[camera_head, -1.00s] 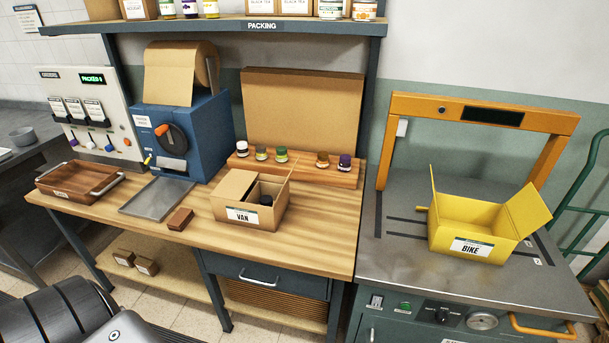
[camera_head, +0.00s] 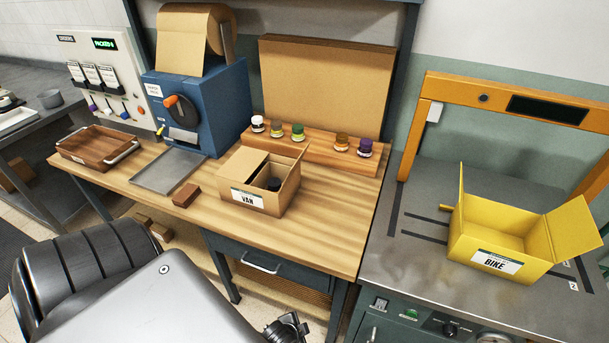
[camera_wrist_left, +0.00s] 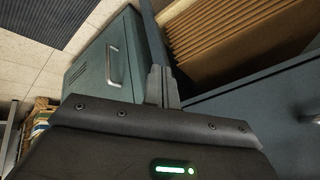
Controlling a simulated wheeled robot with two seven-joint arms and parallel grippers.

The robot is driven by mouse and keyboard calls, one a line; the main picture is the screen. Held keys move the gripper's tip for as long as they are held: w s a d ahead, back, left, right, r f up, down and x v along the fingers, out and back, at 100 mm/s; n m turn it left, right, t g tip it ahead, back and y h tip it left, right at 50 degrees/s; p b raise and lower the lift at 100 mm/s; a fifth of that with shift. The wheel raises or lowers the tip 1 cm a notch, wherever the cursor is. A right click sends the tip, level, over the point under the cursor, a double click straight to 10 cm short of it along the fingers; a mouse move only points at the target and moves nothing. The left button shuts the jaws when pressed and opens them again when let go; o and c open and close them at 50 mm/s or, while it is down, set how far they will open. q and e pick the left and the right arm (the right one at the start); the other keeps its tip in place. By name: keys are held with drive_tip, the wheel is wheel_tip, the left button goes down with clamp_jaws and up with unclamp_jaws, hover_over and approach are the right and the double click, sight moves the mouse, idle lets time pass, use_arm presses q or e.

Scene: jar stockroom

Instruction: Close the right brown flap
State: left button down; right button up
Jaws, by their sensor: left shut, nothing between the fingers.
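The brown box labelled VAN (camera_head: 236,199) stands on the wooden bench in the head view. Its left flap (camera_head: 242,163) lies over the left part of the opening. Its right flap (camera_head: 292,178) stands up along the right side, open. A dark jar lid (camera_head: 274,184) shows inside the box through the uncovered part. My left gripper (camera_wrist_left: 163,82) shows in the left wrist view with its fingers together and empty. It is low by the bench front, near drawers and stacked cardboard, away from the box. My right gripper is in neither view.
A yellow BIKE box (camera_head: 500,242) with raised flaps stands on the metal table at right, under an orange frame (camera_head: 444,90). Several jars stand on a wooden riser (camera_head: 320,146) behind the brown box. A small brown block (camera_head: 186,195) lies left of it. The bench front is clear.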

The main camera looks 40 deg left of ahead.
use_arm(q)
drive_tip(key=w+a+r+m+t+y, duration=0.1)
drive_tip(key=w+a+r+m+t, duration=0.3)
drive_tip(key=r, duration=0.7)
drive_tip(key=w+r+t+y, duration=0.15)
drive_tip(key=w+r, duration=0.35)
drive_tip(key=r, duration=0.6)
drive_tip(key=w+a+r+m+t+y, duration=0.25)
drive_tip(key=w+r, duration=0.25)
drive_tip(key=r, duration=0.6)
drive_tip(key=w+a+r+m+t+y+p, duration=0.1)
drive_tip(key=w+a+r+y+p, duration=0.1)
drive_tip(key=w+a+r, duration=0.2)
drive_tip(key=w+a+r+m+t+y+p, duration=0.1)
drive_tip(key=w+a+r, duration=0.3)
drive_tip(key=a, duration=0.4)
drive_tip(key=shift+w+a+r+m+y+p, duration=0.25)
drive_tip(key=shift+w+r+m+y+p, duration=0.1)
drive_tip(key=shift+m+y+p, duration=0.3)
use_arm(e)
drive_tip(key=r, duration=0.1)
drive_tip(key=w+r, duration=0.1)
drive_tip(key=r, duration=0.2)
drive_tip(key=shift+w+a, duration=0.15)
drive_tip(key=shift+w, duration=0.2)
use_arm(q)
drive_tip(key=shift+w, duration=0.15)
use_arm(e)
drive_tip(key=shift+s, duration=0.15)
